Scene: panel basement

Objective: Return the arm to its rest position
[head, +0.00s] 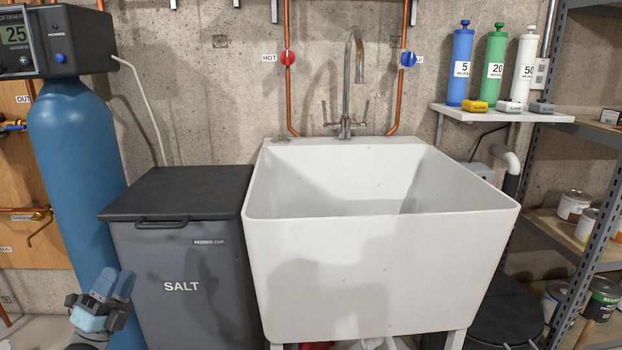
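My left gripper (114,284) is low at the left edge of the head view, in front of the blue tank and beside the grey salt bin. Its two blue-grey fingers point up and lie close together, with no clear gap and nothing seen between them. Most of my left arm is out of the picture. My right gripper and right arm are not in view.
The grey salt bin (180,270) has its dark lid shut. The blue softener tank (75,150) stands left of it. A white utility sink (380,265) fills the middle. A metal shelf (575,110) with cans stands at the right.

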